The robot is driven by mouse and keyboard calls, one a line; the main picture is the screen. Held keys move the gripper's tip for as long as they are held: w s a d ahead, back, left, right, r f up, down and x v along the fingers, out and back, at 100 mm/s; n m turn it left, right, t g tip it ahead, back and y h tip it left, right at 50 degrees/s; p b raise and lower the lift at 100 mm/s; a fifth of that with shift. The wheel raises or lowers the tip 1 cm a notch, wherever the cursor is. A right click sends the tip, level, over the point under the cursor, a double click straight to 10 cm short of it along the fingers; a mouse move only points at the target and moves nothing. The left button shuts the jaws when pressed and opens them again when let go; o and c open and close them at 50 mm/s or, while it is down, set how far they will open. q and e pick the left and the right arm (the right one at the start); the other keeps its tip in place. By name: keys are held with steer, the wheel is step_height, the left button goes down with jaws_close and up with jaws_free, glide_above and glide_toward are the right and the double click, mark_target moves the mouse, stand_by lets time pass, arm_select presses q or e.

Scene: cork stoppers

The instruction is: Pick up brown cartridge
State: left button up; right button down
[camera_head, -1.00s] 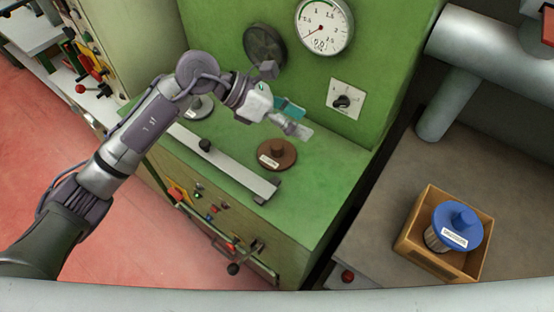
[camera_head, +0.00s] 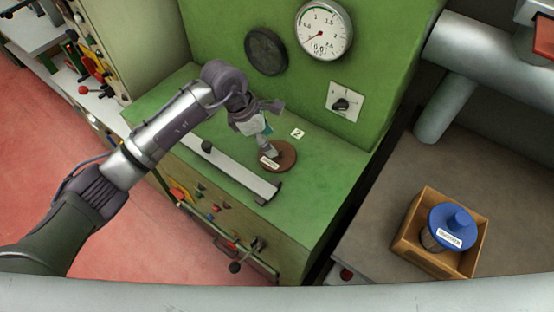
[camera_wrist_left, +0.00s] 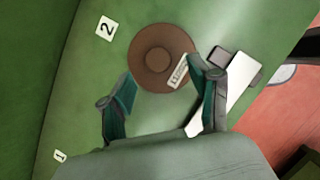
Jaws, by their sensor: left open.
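The brown cartridge (camera_head: 286,158) shows as a round brown disc with a raised centre knob and a white label, on the green machine top. In the left wrist view the brown cartridge (camera_wrist_left: 150,72) lies just ahead of the fingertips, a little above the middle of the picture. My left gripper (camera_head: 268,152) is open above the cartridge and covers part of it in the head view. In the left wrist view the two teal-lined fingers of the left gripper (camera_wrist_left: 163,88) stand apart, with nothing between them. My right gripper is not in view.
A white-grey bar (camera_head: 235,168) runs along the front of the green top. A number 2 tag (camera_head: 297,133) lies behind the cartridge. The gauge wall rises behind. At right, a blue-lidded cartridge (camera_head: 452,226) stands in a wooden box (camera_head: 476,262).

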mark_target(277, 146)
arm_select(q)
steer(key=x, duration=0.2)
steer(key=p+x, duration=0.1)
steer(key=x, duration=0.1)
steer(key=shift+w+d+f, duration=0.1)
steer(key=shift+d, duration=0.35)
jaws_close()
